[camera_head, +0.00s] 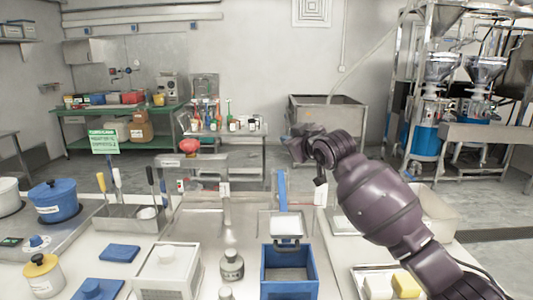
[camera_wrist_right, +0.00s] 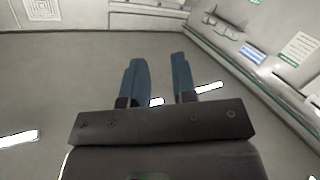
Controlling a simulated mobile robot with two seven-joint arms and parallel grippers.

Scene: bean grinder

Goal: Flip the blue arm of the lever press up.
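The lever press stands at the front centre of the table in the head view. Its blue arm (camera_head: 282,190) is a narrow strip that runs up the picture behind a pale plate (camera_head: 287,228). The arm looks raised, though I cannot tell its exact tilt. A blue open box (camera_head: 290,288) is in front of the plate. My right gripper (camera_head: 302,143) is raised above and beyond the press, apart from the blue arm. In the right wrist view its two blue fingers (camera_wrist_right: 160,78) are spread with nothing between them. My left gripper is not in view.
A white lidded box (camera_head: 168,275) and a small grey jar (camera_head: 232,265) stand left of the blue box. A tool holder (camera_head: 125,218) and blue pot (camera_head: 53,201) are farther left. A tray with yellow and white blocks (camera_head: 405,286) lies right, below my right arm.

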